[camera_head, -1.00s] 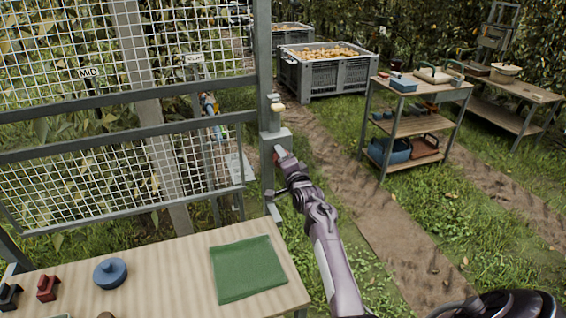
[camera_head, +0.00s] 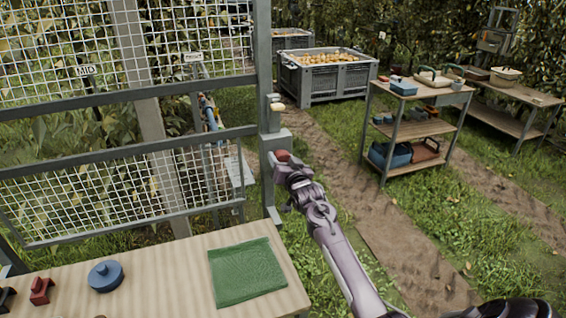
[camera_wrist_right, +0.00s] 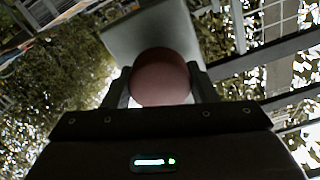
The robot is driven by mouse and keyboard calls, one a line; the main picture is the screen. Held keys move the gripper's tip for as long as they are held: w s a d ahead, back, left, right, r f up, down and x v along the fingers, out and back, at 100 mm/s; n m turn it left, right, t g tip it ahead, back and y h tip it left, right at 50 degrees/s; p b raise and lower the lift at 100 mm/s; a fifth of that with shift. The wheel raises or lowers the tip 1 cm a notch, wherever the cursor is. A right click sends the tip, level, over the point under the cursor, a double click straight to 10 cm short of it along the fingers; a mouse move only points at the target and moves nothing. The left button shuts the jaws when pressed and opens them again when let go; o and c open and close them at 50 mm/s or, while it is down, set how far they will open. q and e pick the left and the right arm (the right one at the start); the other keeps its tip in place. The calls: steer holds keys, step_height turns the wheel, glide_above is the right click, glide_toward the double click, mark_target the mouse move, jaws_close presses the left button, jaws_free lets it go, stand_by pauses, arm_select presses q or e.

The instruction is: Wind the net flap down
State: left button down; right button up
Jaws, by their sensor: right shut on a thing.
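The net flap (camera_head: 120,190) is a white mesh panel in a grey frame. It hangs below the crossbar at the left, with its lower edge swung out behind the table. A grey winch box (camera_head: 276,142) sits on the post at the flap's right side. My right gripper (camera_head: 283,160) is at the box, shut on a red-brown round knob (camera_wrist_right: 160,78). In the right wrist view the knob sits between both fingers, with the pale box behind it. The left gripper is not in view.
A wooden table (camera_head: 170,262) with a green cloth (camera_head: 247,271), a blue round lidded object (camera_head: 106,276) and red clamp-like pieces stands in front. A shelf cart (camera_head: 415,130) and pear crates (camera_head: 327,74) stand behind at right. Grass lies between.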

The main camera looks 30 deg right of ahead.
steer(key=n, duration=0.1)
steer(key=r+n, duration=0.1)
steer(key=n, duration=0.1)
steer(key=shift+d+n+b, duration=0.1)
steer(key=shift+n+b, duration=0.2)
steer(key=shift+b, duration=0.05)
steer(key=n, duration=0.3)
steer(key=shift+f+n+b, duration=0.1)
steer(key=shift+n+b, duration=0.2)
steer(key=shift+b, duration=0.1)
steer(key=n, duration=0.4)
steer(key=shift+b, duration=0.4)
steer(key=shift+f+n, duration=0.1)
steer(key=shift+n, duration=0.4)
steer(key=shift+f+n, duration=0.1)
steer(key=shift+n, duration=0.7)
steer(key=o, duration=0.9)
steer(key=shift+w+f, duration=0.1)
steer(key=shift+f, duration=0.1)
steer(key=shift+o, duration=0.2)
steer(key=shift+a+b, duration=0.25)
steer(key=shift+b, duration=0.05)
